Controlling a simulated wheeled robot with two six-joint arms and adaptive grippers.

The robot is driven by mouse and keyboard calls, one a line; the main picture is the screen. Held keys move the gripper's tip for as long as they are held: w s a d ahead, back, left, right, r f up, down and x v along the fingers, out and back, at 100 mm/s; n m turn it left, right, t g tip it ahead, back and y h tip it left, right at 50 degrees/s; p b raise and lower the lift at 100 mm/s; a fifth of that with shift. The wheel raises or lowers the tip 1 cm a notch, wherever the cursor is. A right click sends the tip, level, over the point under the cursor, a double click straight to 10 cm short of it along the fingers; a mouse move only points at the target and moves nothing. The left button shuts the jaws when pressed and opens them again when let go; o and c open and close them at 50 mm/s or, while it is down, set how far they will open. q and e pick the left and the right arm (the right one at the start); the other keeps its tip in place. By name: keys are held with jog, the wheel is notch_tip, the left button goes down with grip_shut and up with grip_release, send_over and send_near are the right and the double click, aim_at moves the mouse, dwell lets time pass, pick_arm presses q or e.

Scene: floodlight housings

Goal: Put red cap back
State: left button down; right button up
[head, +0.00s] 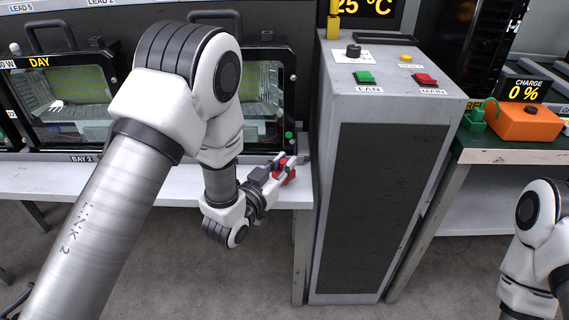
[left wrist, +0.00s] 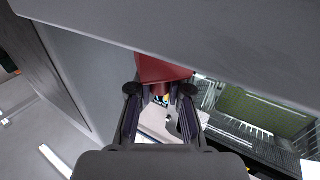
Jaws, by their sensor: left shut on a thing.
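The red cap (head: 287,171) is between the fingers of my left gripper (head: 279,172), over the right end of the white bench and close to the grey cabinet. In the left wrist view the cap (left wrist: 162,69) is a dark red block at the fingertips of my left gripper (left wrist: 160,92), which is shut on it. The fingers hide part of the cap. A floodlight housing (head: 289,92) with a black frame and lit window stands behind my left arm, which hides much of it. My right arm shows at the right edge, but its gripper is out of view.
The grey cabinet (head: 375,200) with FAN and MAIN buttons stands right of the cap. Another housing (head: 72,100) marked DAY stands at left on the white bench (head: 40,178). An orange box (head: 525,122) sits on the right table. Bare floor shows in front.

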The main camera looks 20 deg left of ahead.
pick_arm(q)
jog(key=shift+w+f, duration=0.2)
jog(key=shift+f, duration=0.4)
jog(key=shift+s+f+b, duration=0.1)
jog(key=shift+b, duration=0.2)
jog(key=c, duration=1.1)
grip_release()
